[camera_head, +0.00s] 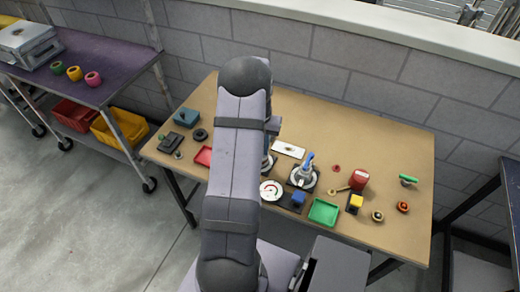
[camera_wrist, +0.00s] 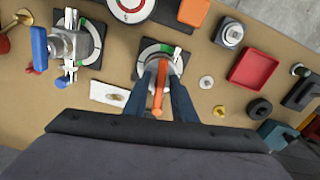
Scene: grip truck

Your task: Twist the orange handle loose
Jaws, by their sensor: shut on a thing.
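The orange handle (camera_wrist: 158,92) shows in the wrist view as a bar running down from a grey valve on a dark square plate. The plate has a white and green ring (camera_wrist: 147,50). My gripper (camera_wrist: 161,82) is over the valve with a finger on either side of the handle, shut on it. The handle is still at the valve. In the head view my arm hides the handle and the fingers; only a sliver of the valve's grey part (camera_head: 269,164) shows beside the arm.
A second valve with a blue handle (camera_head: 308,161) stands close to the right. A red tray (camera_wrist: 253,67) lies right in the wrist view.

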